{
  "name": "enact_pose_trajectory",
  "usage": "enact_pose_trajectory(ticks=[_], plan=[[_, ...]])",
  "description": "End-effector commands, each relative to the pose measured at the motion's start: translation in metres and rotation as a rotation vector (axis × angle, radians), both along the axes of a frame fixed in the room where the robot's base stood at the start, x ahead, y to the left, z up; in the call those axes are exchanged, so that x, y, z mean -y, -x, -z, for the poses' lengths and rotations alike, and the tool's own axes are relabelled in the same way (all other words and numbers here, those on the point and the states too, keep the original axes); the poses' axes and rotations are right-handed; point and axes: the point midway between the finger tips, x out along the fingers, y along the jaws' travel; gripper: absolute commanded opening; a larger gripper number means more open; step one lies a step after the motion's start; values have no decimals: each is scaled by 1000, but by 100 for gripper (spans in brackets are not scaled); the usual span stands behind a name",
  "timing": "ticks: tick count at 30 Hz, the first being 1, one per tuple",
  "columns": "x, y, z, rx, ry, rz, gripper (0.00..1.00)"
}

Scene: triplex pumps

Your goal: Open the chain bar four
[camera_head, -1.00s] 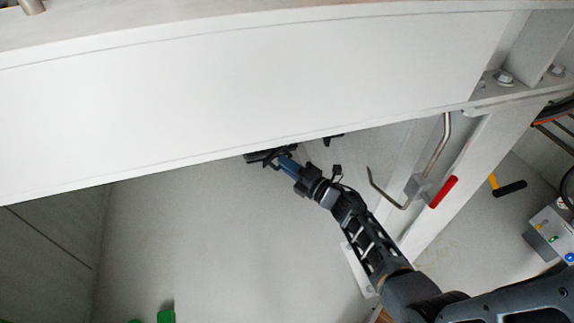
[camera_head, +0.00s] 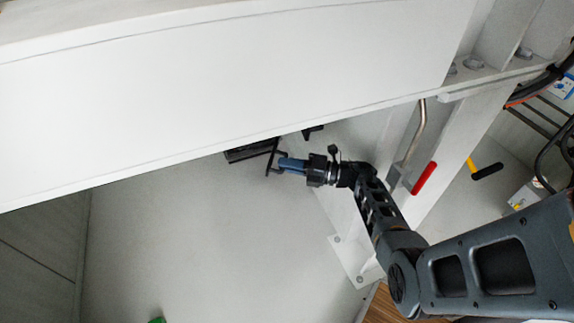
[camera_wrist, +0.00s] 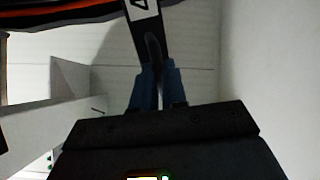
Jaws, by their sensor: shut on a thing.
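My gripper (camera_head: 282,164) is under the lower edge of the big white beam. In the wrist view its two blue fingers (camera_wrist: 157,85) are shut on a black bar, chain bar four (camera_wrist: 143,22), which has a white label with a dark 4, partly cut off at the top. In the head view a black bar (camera_head: 250,151) shows at the fingertips, with its upper part hidden by the beam. I cannot tell from this how far the bar has swung.
The white beam (camera_head: 230,80) crosses above my gripper. A second small black part (camera_head: 313,131) sticks out below it. To the right are a post with a metal handle with a red grip (camera_head: 424,178) and a yellow and black lever (camera_head: 485,170).

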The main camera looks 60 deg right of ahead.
Motion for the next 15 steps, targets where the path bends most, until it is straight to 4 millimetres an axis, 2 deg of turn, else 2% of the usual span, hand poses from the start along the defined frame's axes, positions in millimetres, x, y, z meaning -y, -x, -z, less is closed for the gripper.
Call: enact_pose_trajectory(ticks=[1,2,8,15], plan=[[0,0,0,0,0,1,0],[0,0,0,0,0,1,15],[0,0,0,0,0,2,34],[0,0,0,0,0,2,36]])
